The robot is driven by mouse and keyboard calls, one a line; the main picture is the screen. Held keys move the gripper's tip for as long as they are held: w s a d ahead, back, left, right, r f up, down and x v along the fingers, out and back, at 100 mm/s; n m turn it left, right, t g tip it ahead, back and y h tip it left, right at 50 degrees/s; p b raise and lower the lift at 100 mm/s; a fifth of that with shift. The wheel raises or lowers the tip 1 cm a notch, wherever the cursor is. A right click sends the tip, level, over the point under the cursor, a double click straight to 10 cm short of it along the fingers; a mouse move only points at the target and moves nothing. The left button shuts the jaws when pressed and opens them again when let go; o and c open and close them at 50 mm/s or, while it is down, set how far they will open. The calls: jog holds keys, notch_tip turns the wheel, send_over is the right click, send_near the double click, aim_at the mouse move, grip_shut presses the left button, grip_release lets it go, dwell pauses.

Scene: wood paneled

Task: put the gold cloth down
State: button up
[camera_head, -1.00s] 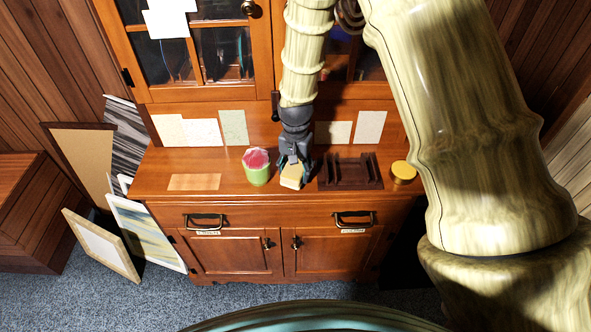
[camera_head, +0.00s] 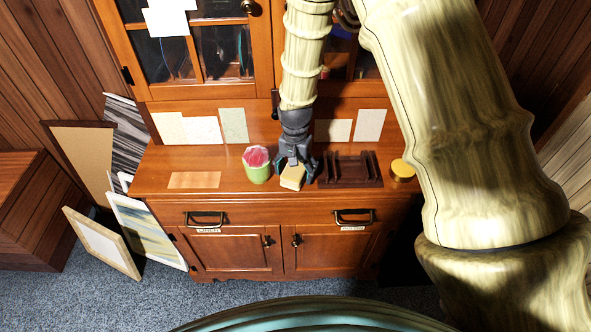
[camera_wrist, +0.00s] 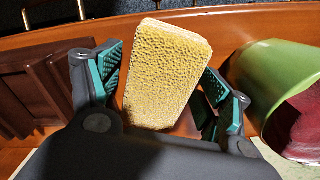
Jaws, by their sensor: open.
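The gold cloth (camera_head: 292,178) is a pale yellow, thick block with a bumpy surface. It rests on the wooden cabinet top near the front edge. In the wrist view the cloth (camera_wrist: 166,75) lies between the two teal-padded fingers, with a visible gap on each side. My gripper (camera_head: 295,170) is open around the cloth, pointing down at the counter; it also shows in the wrist view (camera_wrist: 165,85). The cloth's end nearest the palm is hidden by the gripper body.
A green cup (camera_head: 257,171) with a dark red inside stands just left of my gripper. A dark slotted wooden rack (camera_head: 350,172) is close on the right, with a yellow round tin (camera_head: 402,171) beyond. A flat tan sheet (camera_head: 194,180) lies on the counter's left.

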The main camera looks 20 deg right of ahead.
notch_tip(320, 180, up, 12)
jog(key=b, duration=0.2)
jog(key=shift+r, duration=0.2)
dwell(0.4)
dwell(0.4)
